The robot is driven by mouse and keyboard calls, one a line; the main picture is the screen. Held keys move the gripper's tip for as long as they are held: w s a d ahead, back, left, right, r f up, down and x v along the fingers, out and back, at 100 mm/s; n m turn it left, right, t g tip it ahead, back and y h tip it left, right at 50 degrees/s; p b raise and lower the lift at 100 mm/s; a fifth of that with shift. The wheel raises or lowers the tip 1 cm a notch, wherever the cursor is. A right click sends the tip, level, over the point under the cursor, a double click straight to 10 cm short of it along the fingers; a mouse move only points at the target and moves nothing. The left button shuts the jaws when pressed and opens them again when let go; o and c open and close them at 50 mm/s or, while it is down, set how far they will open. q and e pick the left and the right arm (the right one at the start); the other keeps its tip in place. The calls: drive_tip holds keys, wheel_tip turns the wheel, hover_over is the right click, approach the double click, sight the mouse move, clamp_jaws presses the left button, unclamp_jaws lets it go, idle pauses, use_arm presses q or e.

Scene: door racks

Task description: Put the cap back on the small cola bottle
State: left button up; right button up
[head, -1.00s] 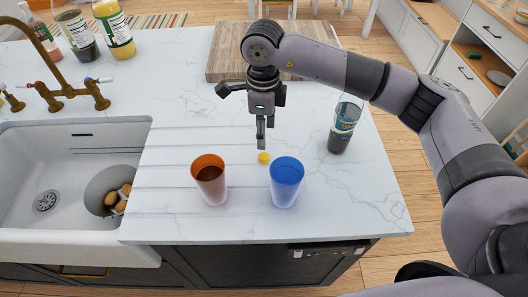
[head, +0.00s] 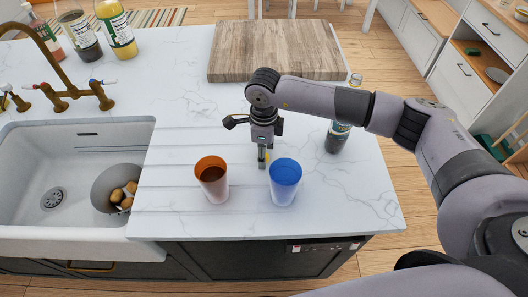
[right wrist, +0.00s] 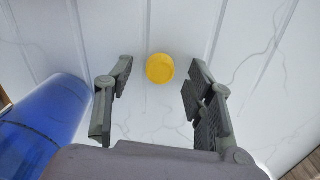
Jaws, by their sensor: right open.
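The yellow cap (right wrist: 160,68) lies on the white counter, seen between my open fingers in the right wrist view, a little beyond their tips. In the head view the cap (head: 267,156) is mostly hidden by the fingers. My right gripper (head: 262,160) points down, low over the counter behind the two cups. It is open and empty in the right wrist view (right wrist: 157,82). The small cola bottle (head: 337,140), with dark liquid low in it, stands upright right of the gripper. My arm hides its middle. My left gripper is not in view.
An orange cup (head: 211,181) and a blue cup (head: 285,182) stand just in front of the gripper. The blue cup is close at the left in the right wrist view (right wrist: 45,125). A wooden board (head: 275,50) lies behind. A sink (head: 70,180) is left.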

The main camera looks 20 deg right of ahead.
drive_tip(key=shift+f, duration=0.25)
drive_tip(key=shift+c, duration=0.3)
drive_tip(key=c, duration=0.8)
drive_tip(key=shift+o, duration=0.2)
drive_tip(key=shift+r, duration=0.15)
drive_tip(key=shift+r+b, duration=0.35)
drive_tip(key=shift+r, duration=0.25)
wheel_tip(320, 180, up, 19)
drive_tip(key=b, duration=0.4)
drive_tip(key=shift+f+b, duration=0.2)
drive_tip(key=shift+b, duration=0.1)
